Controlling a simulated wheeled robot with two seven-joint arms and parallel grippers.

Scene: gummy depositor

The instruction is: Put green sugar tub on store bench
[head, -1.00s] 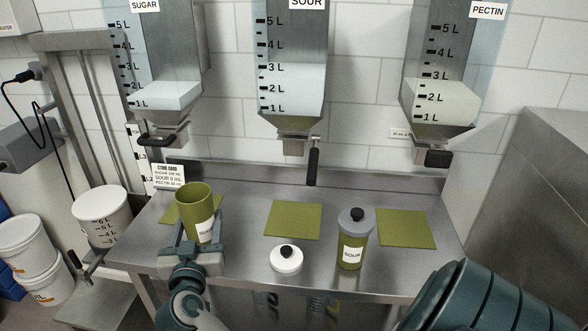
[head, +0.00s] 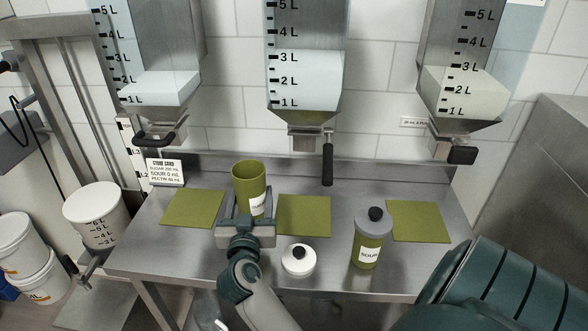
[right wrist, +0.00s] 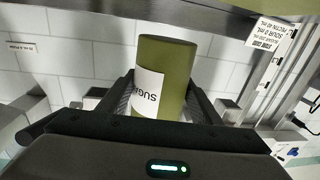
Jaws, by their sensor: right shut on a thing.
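The green sugar tub (head: 249,180) is open-topped and upright, with a white label. My right gripper (head: 246,218) is shut around its lower part. In the right wrist view the tub (right wrist: 170,75) stands between the two fingers, its sugar label upside down. In the head view the tub appears between the left and middle green mats, over the steel bench (head: 190,250); I cannot tell the height of its base above the bench. My left gripper is not in view.
A green sour tub (head: 372,238) with a grey lid stands right of centre. A white lid with black knob (head: 298,260) lies near the front edge. Green mats (head: 193,208), (head: 304,216), (head: 417,222) lie on the bench. Hoppers with handles hang above. A white bucket (head: 97,215) stands left.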

